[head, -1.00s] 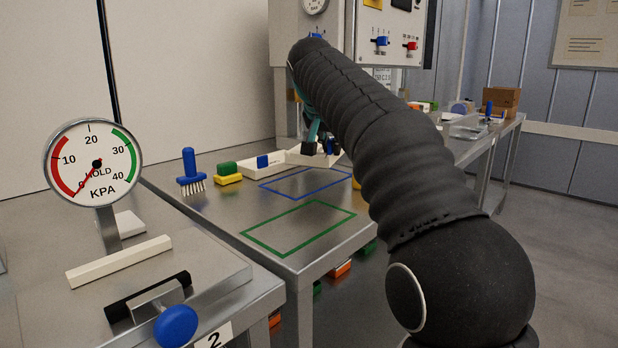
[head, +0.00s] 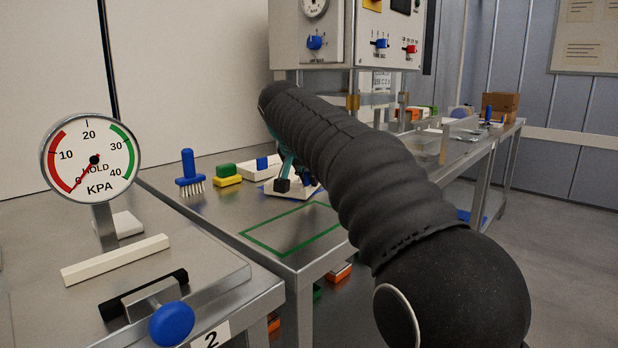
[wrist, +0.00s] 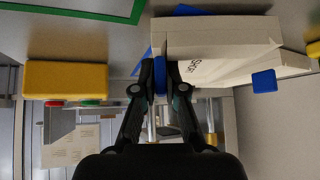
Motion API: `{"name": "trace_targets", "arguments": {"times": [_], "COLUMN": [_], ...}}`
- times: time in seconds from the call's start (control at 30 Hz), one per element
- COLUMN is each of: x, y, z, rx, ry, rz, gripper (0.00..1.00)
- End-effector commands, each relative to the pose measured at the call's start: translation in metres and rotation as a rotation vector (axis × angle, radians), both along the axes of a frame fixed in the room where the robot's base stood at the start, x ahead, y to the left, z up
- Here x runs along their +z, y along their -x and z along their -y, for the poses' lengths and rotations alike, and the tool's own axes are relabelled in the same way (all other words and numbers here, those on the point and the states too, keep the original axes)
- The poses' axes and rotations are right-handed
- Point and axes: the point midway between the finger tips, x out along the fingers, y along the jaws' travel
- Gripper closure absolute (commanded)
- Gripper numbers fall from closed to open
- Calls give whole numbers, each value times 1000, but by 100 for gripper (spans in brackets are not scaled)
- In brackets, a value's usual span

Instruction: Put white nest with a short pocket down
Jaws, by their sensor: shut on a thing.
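My gripper (wrist: 161,70) is shut on the blue tab (wrist: 160,85) of a white nest (wrist: 225,35), with one dark finger on each side. The nest is a pale block with dark lettering on one face. In the head view the white nest (head: 300,194) is low over the blue-outlined area of the bench, partly hidden by my gripper (head: 288,182). Bits of the blue outline (wrist: 185,9) show beside the nest in the wrist view. I cannot tell whether its underside touches the bench.
A second white piece with a blue tab (head: 262,163) stands just behind. A green and yellow block (head: 227,175) and a blue brush (head: 189,172) stand to the left. The green-outlined area (head: 290,228) in front is empty. A pressure gauge (head: 91,160) stands on the nearer bench.

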Motion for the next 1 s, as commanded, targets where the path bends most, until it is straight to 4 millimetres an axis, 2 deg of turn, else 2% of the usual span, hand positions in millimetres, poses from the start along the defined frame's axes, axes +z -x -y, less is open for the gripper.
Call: {"name": "trace_targets", "arguments": {"times": [0.13,0.17,0.2,0.23,0.27,0.67,0.77,1.0], "x": [-4,-3,-3,-3,-3,4,14,52], "y": [0,0,0,0,0,3,11,41], "z": [0,0,0,0,0,-1,-3,-11], "rx": [0,0,0,0,0,1,1,2], "ry": [0,0,0,0,0,-1,0,-1], "rz": [0,-1,-1,-1,-1,0,0,1], "gripper": [100,85,75,67,64,64,64,64]}}
